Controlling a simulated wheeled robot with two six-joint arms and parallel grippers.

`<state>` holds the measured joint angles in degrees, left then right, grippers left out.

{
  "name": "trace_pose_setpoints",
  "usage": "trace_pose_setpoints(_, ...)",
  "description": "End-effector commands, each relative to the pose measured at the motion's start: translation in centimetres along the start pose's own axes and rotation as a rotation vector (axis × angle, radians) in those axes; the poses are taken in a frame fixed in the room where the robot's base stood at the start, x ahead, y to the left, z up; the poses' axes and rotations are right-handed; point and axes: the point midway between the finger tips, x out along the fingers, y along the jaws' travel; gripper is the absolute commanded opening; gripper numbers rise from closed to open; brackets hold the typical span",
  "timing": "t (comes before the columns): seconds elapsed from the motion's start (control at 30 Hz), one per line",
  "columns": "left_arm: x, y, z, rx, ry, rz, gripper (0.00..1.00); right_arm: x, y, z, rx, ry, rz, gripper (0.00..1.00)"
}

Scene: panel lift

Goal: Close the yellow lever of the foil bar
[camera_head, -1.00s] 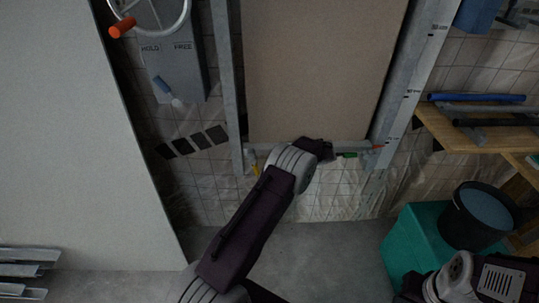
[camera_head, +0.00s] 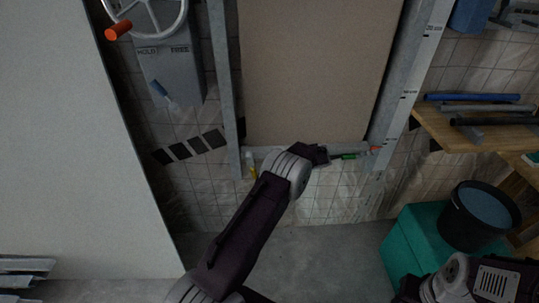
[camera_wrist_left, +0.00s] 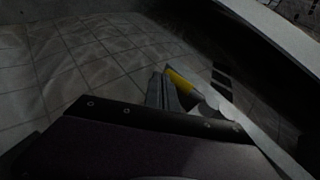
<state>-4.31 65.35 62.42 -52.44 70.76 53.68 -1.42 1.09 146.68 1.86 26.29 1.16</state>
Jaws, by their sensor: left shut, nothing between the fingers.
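The yellow lever (camera_head: 251,166) hangs near the left end of the grey foil bar (camera_head: 346,147), below the large beige panel in the head view. In the left wrist view the yellow lever (camera_wrist_left: 179,80) shows just beyond the fingertips, slightly right of them. My left gripper (camera_head: 321,155) is at the bar, right of the lever in the head view. In the left wrist view its fingers (camera_wrist_left: 163,91) are shut and empty. I cannot tell whether they touch the lever. My right arm shows at the lower right; its gripper is out of view.
Metal rails (camera_head: 402,100) flank the beige panel (camera_head: 310,75). A green piece (camera_head: 348,156) sits on the bar's right part. A teal box (camera_head: 408,247) with a black bucket (camera_head: 467,235) stands right. A large pale board (camera_head: 70,150) stands left. Concrete floor is clear between.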

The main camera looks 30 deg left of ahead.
Motion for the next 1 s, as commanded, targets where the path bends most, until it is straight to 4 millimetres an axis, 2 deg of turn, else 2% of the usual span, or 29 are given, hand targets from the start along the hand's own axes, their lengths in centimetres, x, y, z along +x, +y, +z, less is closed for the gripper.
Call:
trace_pose_setpoints(0.17,-0.6,-0.1,0.1,0.001,-0.003,-0.001,0.00,-0.2,0.0,0.0,0.000,0.000,0.000,0.36)
trace_pose_setpoints(0.4,-5.5,-0.1,-0.1,-0.001,0.002,0.001,0.00,-1.5,0.0,-0.1,0.000,0.000,0.000,0.36)
trace_pose_setpoints(0.6,-8.4,0.0,0.0,0.001,0.002,0.000,0.00,-2.0,0.0,-0.2,0.000,0.000,0.000,0.36)
trace_pose_setpoints(0.73,-9.1,0.0,0.0,0.000,0.001,0.000,0.00,-2.1,0.0,-0.2,0.000,0.000,0.000,0.36)
trace_pose_setpoints(1.0,-9.2,0.0,0.0,0.000,0.001,-0.001,0.00,-2.0,0.0,-0.2,0.000,0.000,0.000,0.36)
